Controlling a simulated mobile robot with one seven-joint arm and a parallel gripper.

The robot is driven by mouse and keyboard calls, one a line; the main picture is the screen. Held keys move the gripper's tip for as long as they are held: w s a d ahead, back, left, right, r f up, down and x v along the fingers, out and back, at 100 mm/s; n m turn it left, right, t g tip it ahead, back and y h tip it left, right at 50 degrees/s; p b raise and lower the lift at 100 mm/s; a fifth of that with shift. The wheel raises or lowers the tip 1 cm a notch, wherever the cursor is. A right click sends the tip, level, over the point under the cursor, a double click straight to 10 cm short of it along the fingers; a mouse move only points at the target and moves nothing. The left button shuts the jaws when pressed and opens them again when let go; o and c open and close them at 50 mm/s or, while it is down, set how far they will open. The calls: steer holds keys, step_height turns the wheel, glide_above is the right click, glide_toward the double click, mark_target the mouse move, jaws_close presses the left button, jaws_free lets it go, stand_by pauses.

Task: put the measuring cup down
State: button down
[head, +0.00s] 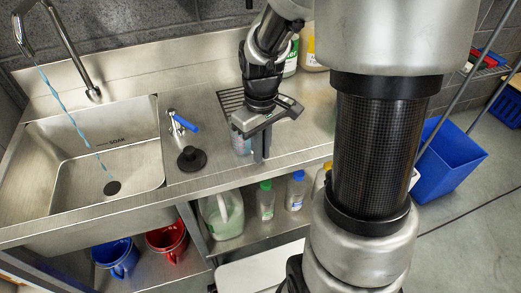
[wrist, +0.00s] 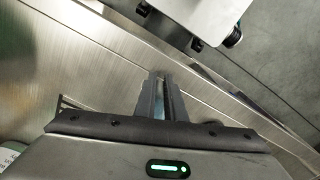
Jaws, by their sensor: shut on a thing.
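My gripper (head: 260,158) is over the steel counter to the right of the sink. It points down, and its fingers are close together in the wrist view (wrist: 161,76). The measuring cup (head: 241,146) shows as a small clear, bluish piece beside the fingers, mostly hidden behind the gripper. A pale blue sliver shows between the fingers in the wrist view. I cannot tell whether the cup's bottom touches the counter (head: 215,172).
A black plunger-like stopper (head: 191,158) and a blue-handled valve (head: 182,122) stand left of the gripper. The sink (head: 85,165) has water running into it. Bottles stand behind the gripper. A dark grate (head: 229,100) lies by it. The counter's front edge is close.

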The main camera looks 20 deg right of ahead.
steer(key=shift+f, duration=0.15)
steer(key=c, duration=1.8)
jaws_free()
steer(key=shift+c, duration=0.2)
